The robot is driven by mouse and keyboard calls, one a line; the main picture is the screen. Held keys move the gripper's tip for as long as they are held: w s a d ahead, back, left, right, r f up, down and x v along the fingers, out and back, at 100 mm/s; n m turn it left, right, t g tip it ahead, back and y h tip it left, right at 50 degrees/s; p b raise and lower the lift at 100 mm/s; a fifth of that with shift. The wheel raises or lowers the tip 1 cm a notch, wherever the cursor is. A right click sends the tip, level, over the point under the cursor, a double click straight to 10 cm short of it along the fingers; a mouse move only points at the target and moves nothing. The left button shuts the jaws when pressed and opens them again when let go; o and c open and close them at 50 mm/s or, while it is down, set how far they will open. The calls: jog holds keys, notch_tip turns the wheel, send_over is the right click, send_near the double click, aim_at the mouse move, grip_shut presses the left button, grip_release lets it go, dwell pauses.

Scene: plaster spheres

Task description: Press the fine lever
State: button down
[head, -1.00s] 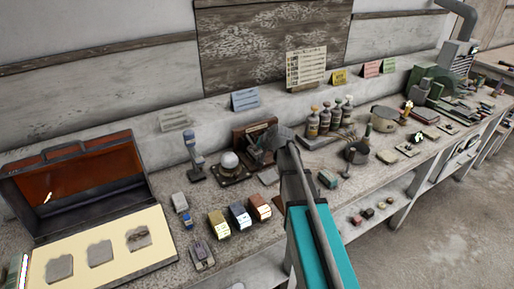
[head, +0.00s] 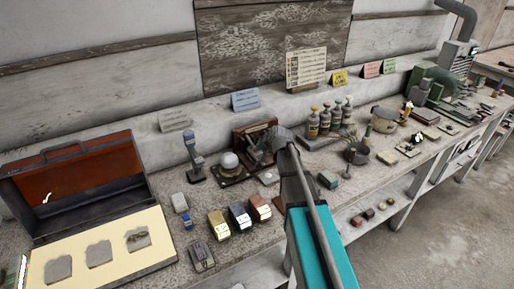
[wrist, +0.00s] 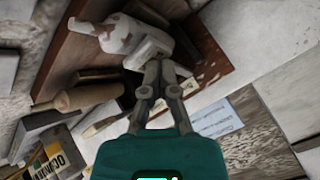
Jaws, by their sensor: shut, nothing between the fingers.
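My gripper (wrist: 158,68) is shut and empty in the wrist view. Its fingertips are right at the lower end of a white piece with brown patches (wrist: 118,34) on a brown wooden rack (wrist: 72,66); I cannot tell whether they touch. In the head view my arm reaches over the bench to the wooden rack (head: 243,143), behind and right of a white sphere on a dark base (head: 229,161). The arm's end hides part of the rack. I cannot make out for sure which part is the fine lever.
A blue-grey upright device (head: 194,158) stands left of the sphere. Several bottles (head: 325,119) stand right of the rack. An open case (head: 80,177) fills the left. In the wrist view, wooden-handled tools (wrist: 85,97) lie close by.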

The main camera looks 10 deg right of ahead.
jog(key=shift+r, duration=0.15)
jog(key=shift+r+p, duration=1.8)
jog(key=shift+p, duration=0.15)
jog(key=shift+r, duration=0.1)
notch_tip(320, 180, up, 5)
jog(key=p, duration=0.5)
dwell(0.4)
jog(key=s+f+n+g+h, duration=0.1)
jog(key=s+f+n+g, duration=0.1)
jog(key=s, duration=1.2)
jog(key=s+f+n+g+h, duration=0.2)
jog(key=s+g, duration=0.4)
jog(key=s, duration=0.8)
jog(key=shift+s+f+h, duration=0.3)
jog(key=shift+f, duration=0.6)
jog(key=shift+a, duration=0.1)
